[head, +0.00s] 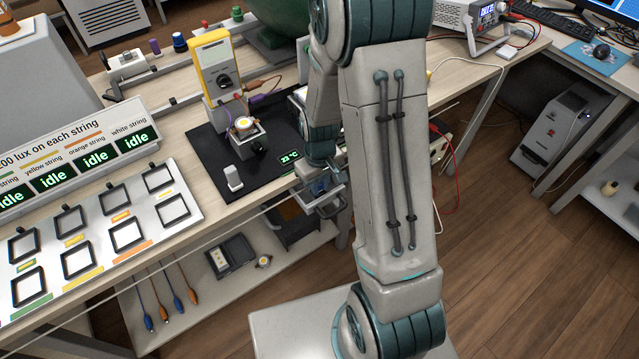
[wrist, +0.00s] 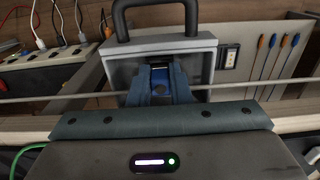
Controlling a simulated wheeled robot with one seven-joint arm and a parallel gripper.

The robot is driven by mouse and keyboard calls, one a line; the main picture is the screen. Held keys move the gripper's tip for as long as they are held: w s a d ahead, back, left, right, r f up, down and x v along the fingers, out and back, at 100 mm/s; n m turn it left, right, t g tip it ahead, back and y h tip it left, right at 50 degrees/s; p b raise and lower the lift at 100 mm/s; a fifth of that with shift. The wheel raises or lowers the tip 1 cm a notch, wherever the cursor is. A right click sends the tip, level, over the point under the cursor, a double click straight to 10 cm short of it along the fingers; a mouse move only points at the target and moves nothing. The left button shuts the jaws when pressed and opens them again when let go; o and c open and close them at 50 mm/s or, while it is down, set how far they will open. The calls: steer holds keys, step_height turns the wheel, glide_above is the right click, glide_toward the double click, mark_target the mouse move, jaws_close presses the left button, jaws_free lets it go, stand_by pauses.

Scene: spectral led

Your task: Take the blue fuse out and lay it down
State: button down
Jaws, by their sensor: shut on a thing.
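My gripper (wrist: 160,78) is shut on the blue fuse (wrist: 160,88), of which only a small blue part shows between the dark blue fingers in the wrist view. The fingers reach over a grey tray-like frame (wrist: 202,60) with a dark loop handle (wrist: 155,33). In the head view my gripper (head: 318,186) is small and partly hidden by my arm, at the bench's front edge above the same grey frame (head: 326,206). I cannot tell whether the fuse still touches the frame.
A black mat (head: 205,150) with an LED module (head: 244,125) and a yellow meter (head: 211,60) lies on the bench. A string panel (head: 105,235) stands left. The lower shelf (head: 190,255) holds a dark case (head: 231,256) and several probes. A thin pale line crosses before the bench.

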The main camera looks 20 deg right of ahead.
steer(key=shift+r+p, duration=0.65)
steer(key=shift+r, duration=0.45)
steer(key=shift+r, duration=0.1)
steer(key=shift+r+p, duration=0.4)
steer(key=shift+r, duration=0.1)
steer(key=shift+f, duration=0.1)
